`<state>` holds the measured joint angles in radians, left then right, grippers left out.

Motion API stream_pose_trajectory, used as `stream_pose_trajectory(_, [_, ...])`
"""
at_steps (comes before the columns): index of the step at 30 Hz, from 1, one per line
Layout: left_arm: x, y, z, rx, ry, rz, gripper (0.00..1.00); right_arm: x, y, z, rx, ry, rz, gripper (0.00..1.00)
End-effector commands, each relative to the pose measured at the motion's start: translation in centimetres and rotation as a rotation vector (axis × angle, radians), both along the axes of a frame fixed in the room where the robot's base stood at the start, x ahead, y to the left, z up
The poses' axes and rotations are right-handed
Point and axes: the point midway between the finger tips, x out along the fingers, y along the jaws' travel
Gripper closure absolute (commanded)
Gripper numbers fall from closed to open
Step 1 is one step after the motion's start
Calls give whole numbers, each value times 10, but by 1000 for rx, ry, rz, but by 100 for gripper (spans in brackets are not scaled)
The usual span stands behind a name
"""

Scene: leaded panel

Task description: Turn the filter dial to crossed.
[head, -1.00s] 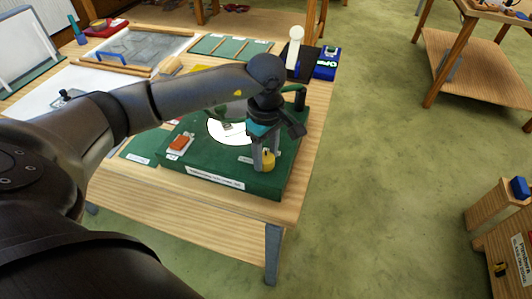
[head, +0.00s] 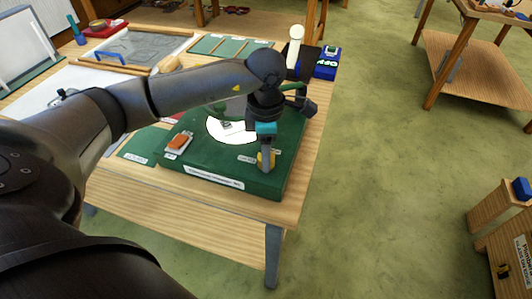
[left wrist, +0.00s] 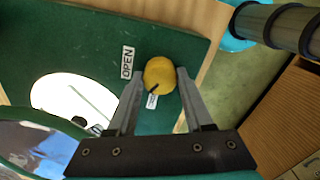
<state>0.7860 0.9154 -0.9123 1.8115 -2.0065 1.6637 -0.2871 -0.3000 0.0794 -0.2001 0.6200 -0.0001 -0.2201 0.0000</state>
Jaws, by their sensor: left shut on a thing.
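The filter dial (left wrist: 160,74) is a round yellow knob with a dark pointer mark, on the corner of a green base (head: 205,174). My left gripper (left wrist: 157,80) has one finger on each side of the dial and is shut on it. In the left wrist view the pointer is at the dial's lower left, close to a small white label (left wrist: 151,101) whose text I cannot read. A label reading OPEN (left wrist: 127,62) lies to the left. In the head view my left gripper (head: 266,163) points down and its fingers hide much of the dial. My right gripper is not in view.
A bright white disc (left wrist: 68,97) is set in the base beside the dial. A blue box (head: 327,63) and a white-topped post (head: 296,33) stand behind. Open floor lies right of the table.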

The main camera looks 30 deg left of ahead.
Motion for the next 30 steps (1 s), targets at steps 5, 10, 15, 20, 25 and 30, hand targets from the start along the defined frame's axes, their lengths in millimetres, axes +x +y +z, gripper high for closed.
stream_pose_trajectory(5, [1,1,1,2,-2,157,100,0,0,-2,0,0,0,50])
stream_pose_trajectory(10, [1,1,1,2,-2,282,100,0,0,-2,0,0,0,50])
stream_pose_trajectory(15, [1,1,1,2,-2,375,100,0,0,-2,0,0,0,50])
stream_pose_trajectory(20, [1,1,1,2,-2,431,100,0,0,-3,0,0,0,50])
stream_pose_trajectory(25, [1,1,1,2,-2,460,100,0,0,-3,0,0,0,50])
stream_pose_trajectory(30, [1,1,1,2,-2,467,100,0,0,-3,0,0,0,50])
